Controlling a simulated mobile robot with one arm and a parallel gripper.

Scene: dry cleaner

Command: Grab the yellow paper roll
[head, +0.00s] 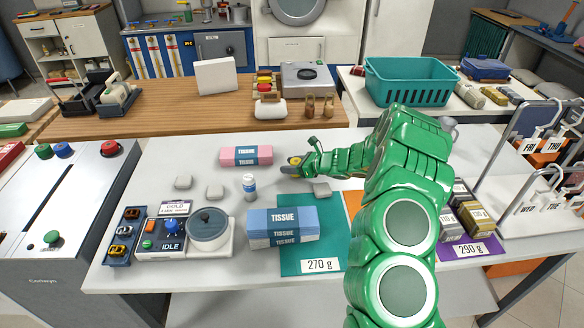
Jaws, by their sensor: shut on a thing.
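My green arm reaches in from the lower right of the head view, and my gripper (290,168) is over the white table, just right of the pink tissue pack. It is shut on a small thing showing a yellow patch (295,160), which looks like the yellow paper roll. The fingers hide most of it, so its shape is unclear. I cannot tell whether it touches the table.
A pink tissue pack (246,156), a small bottle (249,187) and a blue tissue pack (283,226) on a teal mat (311,252) stand near my gripper. A teal basket (410,85) is at the back right. Wire racks (520,125) stand at the right.

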